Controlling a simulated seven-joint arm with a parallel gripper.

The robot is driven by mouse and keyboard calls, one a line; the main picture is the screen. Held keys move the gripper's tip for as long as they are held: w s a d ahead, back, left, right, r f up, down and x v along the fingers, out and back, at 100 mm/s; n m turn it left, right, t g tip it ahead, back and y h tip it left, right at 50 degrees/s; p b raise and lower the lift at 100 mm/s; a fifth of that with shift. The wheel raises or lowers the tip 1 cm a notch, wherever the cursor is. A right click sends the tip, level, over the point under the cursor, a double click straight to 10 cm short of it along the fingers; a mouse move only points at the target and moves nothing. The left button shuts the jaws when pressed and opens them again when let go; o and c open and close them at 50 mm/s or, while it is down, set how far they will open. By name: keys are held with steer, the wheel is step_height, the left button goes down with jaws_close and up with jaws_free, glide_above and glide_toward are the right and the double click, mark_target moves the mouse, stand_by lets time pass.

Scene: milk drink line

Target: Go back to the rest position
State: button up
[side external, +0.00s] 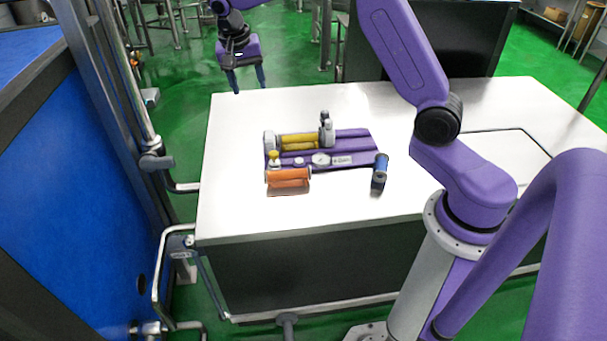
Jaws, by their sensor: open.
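My gripper (249,89) is at the upper left in the side external view. It points down with its two dark blue fingers apart and nothing between them. It appears at or beyond the far left edge of the white table (480,105), well clear of the things on the table. My purple arm reaches across from the right side of the picture.
A purple fixture (355,145) with yellow cylinders (299,142) and a round gauge (321,159) sits mid-table. An orange cylinder (288,178) and a blue cylinder (380,168) are at its front. The table's left part is clear. A blue panel (60,200) and metal rails stand left.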

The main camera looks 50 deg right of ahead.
steer(key=s+a+r+n+y, duration=0.1)
steer(key=s+a+n, duration=0.45)
steer(key=s, duration=0.45)
steer(key=s+a+r+n+y, duration=0.1)
steer(key=s+a+n, duration=0.45)
steer(key=s, duration=0.45)
steer(key=s+d+f+n, duration=0.1)
steer(key=s+d+n, duration=0.1)
steer(key=s+n, duration=0.3)
steer(key=s+d+f+n, duration=0.1)
steer(key=s+n, duration=0.4)
steer(key=s, duration=0.9)
steer(key=shift+s+d+f+y, duration=0.2)
steer(key=shift+d+f+y, duration=0.15)
steer(key=shift+d, duration=0.3)
steer(key=shift+r, duration=0.1)
